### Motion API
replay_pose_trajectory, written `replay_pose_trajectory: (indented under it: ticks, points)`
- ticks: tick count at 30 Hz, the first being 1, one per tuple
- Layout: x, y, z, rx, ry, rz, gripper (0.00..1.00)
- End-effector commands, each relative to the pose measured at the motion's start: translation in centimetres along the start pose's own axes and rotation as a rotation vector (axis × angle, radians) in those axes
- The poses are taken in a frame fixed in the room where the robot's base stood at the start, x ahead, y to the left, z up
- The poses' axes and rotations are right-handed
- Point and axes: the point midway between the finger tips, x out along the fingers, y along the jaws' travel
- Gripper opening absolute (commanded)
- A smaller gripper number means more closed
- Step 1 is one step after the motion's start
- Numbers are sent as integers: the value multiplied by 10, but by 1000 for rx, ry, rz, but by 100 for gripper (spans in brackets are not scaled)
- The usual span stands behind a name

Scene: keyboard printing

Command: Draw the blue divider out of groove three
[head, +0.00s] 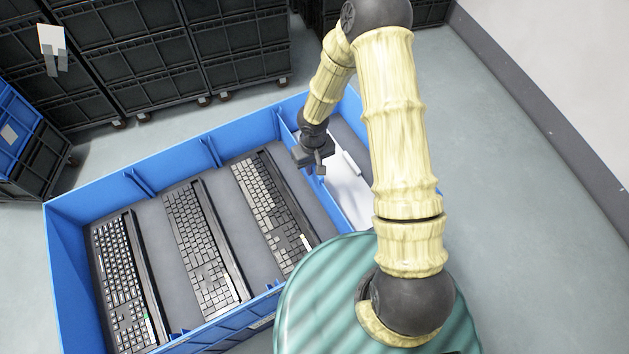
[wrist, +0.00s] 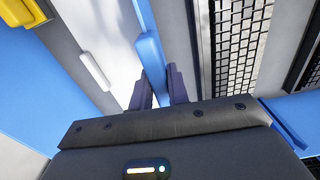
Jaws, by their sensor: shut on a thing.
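The blue divider (wrist: 151,55) runs as a narrow strip up the middle of the wrist view, and its near end lies between the two dark fingers of my gripper (wrist: 158,92). My gripper is shut on it. In the head view my gripper (head: 314,160) is at the right part of the blue crate (head: 90,195), between the rightmost keyboard and a white panel.
Three dark trays with keyboards, the left (head: 122,280), the middle (head: 200,240) and the right (head: 268,205), lie left of my gripper. A white panel (head: 345,190) with a raised white bar (wrist: 95,71) lies right of it. Black crates (head: 140,70) are stacked behind.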

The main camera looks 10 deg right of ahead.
Motion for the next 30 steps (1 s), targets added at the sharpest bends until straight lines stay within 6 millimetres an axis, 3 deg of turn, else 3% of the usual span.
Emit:
replay_pose_trajectory:
  ticks: [30]
  points:
    - [-36, 0, 0, 5, 1, 0, 0]
